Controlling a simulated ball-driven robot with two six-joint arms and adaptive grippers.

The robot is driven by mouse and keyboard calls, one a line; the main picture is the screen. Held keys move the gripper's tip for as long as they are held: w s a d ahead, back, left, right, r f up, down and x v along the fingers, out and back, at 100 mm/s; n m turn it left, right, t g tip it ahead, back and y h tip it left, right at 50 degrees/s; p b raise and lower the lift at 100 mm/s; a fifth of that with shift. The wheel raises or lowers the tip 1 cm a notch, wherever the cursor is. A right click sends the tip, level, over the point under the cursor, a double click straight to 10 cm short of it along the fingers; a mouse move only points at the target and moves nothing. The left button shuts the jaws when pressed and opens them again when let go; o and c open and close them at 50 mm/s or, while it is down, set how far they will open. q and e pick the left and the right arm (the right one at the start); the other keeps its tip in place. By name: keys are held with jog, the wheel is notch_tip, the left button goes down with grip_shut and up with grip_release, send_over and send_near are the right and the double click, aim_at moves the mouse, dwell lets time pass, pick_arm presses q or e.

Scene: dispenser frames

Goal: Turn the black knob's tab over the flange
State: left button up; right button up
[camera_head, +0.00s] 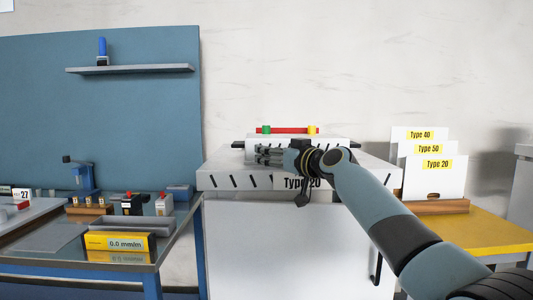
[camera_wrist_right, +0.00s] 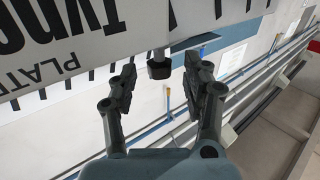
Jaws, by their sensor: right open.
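A small black knob (camera_wrist_right: 160,69) shows in the wrist view at the edge of a white plate lettered Type 20 (camera_wrist_right: 60,45). It lies between my right gripper's two fingers in the picture, with space on both sides. How far it is from the fingertips is hard to tell, and I cannot make out which way its tab points. In the head view my right gripper (camera_head: 262,154) is in front of the white dispenser frame (camera_head: 230,182), fingers pointing left. It is open and empty. The left gripper is out of view.
A red bar (camera_head: 288,130) with green and yellow ends lies on top of the frame. White Type cards (camera_head: 428,185) stand in a wooden holder on the yellow table (camera_head: 490,232) at right. A blue bench (camera_head: 180,220) with boxes stands at left.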

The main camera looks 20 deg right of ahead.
jog(key=shift+x, duration=1.2)
